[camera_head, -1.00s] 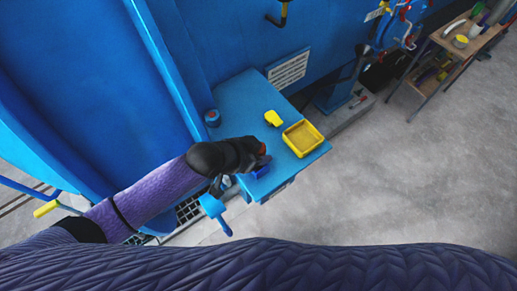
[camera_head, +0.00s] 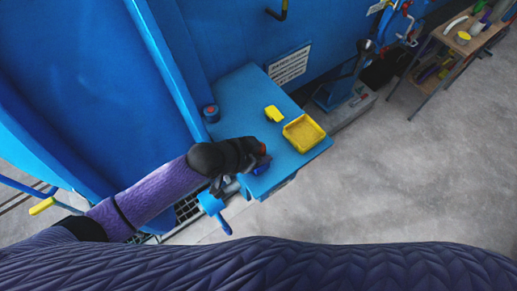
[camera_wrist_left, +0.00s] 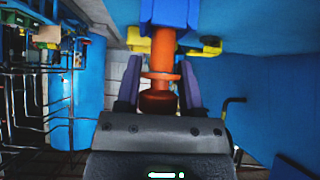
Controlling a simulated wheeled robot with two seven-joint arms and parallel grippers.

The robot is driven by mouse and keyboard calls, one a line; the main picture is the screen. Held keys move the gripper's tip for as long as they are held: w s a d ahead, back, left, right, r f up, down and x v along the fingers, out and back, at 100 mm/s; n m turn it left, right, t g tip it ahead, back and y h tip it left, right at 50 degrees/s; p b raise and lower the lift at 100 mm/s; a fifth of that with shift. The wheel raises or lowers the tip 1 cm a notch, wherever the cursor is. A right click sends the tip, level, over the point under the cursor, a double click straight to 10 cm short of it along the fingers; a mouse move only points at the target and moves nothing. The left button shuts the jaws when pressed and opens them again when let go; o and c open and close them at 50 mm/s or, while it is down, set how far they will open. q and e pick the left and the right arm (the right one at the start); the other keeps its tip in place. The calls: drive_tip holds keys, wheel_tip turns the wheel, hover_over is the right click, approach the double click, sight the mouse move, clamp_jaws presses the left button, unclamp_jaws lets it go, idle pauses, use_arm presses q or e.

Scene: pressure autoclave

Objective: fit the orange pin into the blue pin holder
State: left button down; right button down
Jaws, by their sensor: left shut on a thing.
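My left gripper (camera_head: 258,157) is over the front edge of the blue table and shut on the orange pin (camera_head: 264,148). In the left wrist view the orange pin (camera_wrist_left: 163,50) stands between the two purple fingers (camera_wrist_left: 162,82), its flange near their tips. Its far end meets the blue pin holder (camera_wrist_left: 171,12) at the top of that view. I cannot tell whether the end is inside the holder or just against it. In the head view the blue pin holder (camera_head: 262,169) is mostly hidden under the gripper. My right gripper is not in view.
On the blue table (camera_head: 240,95) are a yellow tray (camera_head: 303,133), a small yellow piece (camera_head: 273,113) and a dark round object with a red top (camera_head: 211,113). The blue autoclave wall (camera_head: 225,40) rises behind. Open floor (camera_head: 410,170) lies to the right.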

use_arm(q)
drive_tip(key=shift+f+b, duration=0.6)
drive_tip(key=shift+f, duration=0.2)
drive_tip(key=shift+c, duration=0.7)
unclamp_jaws()
drive_tip(key=v, duration=1)
drive_tip(key=shift+p, duration=0.45)
